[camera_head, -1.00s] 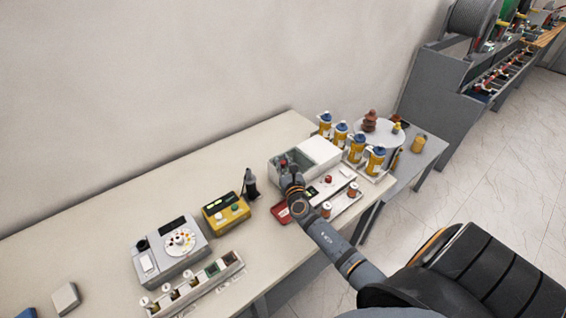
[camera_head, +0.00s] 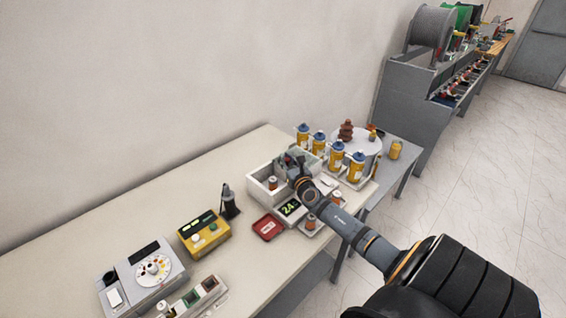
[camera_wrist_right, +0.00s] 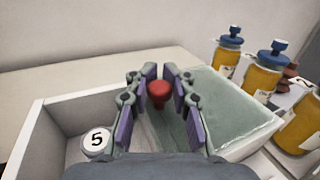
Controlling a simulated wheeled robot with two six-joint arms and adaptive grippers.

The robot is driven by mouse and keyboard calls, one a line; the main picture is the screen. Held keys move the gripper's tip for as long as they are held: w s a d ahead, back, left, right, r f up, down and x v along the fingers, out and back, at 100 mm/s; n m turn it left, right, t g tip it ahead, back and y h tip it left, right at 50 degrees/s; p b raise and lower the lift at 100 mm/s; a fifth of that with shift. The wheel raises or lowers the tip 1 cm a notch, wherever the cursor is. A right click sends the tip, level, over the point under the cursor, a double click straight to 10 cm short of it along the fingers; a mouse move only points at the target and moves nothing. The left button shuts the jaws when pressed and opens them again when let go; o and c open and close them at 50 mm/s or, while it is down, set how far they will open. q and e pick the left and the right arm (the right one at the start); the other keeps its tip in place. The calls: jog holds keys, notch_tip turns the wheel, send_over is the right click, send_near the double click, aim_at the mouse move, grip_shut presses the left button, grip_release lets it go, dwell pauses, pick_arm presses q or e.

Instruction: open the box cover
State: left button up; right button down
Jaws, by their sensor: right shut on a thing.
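A greenish see-through cover (camera_wrist_right: 225,112) lies over the right part of the box. Its red knob (camera_wrist_right: 158,92) is between the fingers of my right gripper (camera_wrist_right: 158,80), which is shut on it. In the head view, my right gripper (camera_head: 291,162) is over the box and partly hides the cover. My left gripper is not in view.
Several yellow bottles with blue caps (camera_head: 337,158) stand close to the right of the box. A yellow meter (camera_head: 204,234) and a dark bottle (camera_head: 229,202) stand to the left.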

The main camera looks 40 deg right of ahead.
jog(key=c, duration=1.6)
grip_release()
jog(key=shift+s+f, duration=0.15)
jog(key=shift+f, duration=0.05)
jog(key=o, duration=0.4)
jog(key=shift+s+d+r, duration=0.15)
jog(key=shift+s+r, duration=0.05)
jog(key=shift+r, duration=0.05)
jog(key=shift+o, duration=0.2)
jog(key=shift+f, duration=0.1)
jog(key=v, duration=1.2)
